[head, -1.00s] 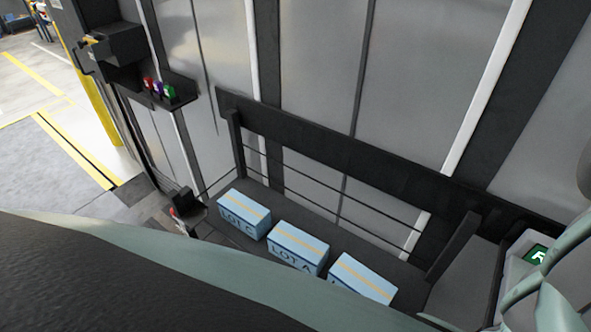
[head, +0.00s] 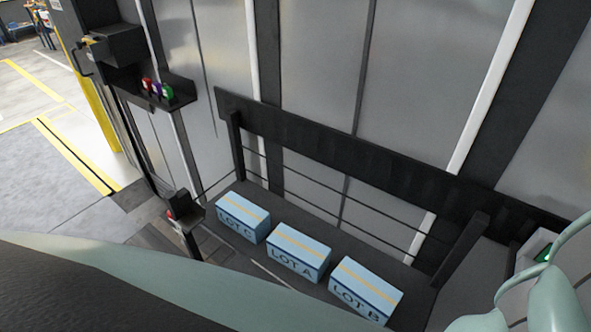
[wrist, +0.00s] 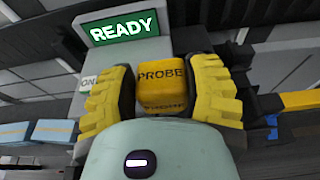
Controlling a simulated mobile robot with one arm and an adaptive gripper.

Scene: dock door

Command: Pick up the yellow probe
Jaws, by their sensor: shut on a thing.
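The yellow probe (wrist: 163,82), a block marked PROBE, sits between the two yellow ribbed fingers of my gripper (wrist: 163,95) in the wrist view. The fingers are shut on it, one on each side. Behind it stands a grey unit with a green READY sign (wrist: 124,27). Whether the probe touches that unit cannot be told. In the head view the probe and my gripper's fingers are not visible; my pale green arm fills the lower right corner.
Three blue boxes, LOT C (head: 242,218), LOT A (head: 298,252) and LOT B (head: 365,290), stand in a row on a dark bench. A dark shelf (head: 160,92) with small coloured items is on the wall. Open floor (head: 50,170) lies at left.

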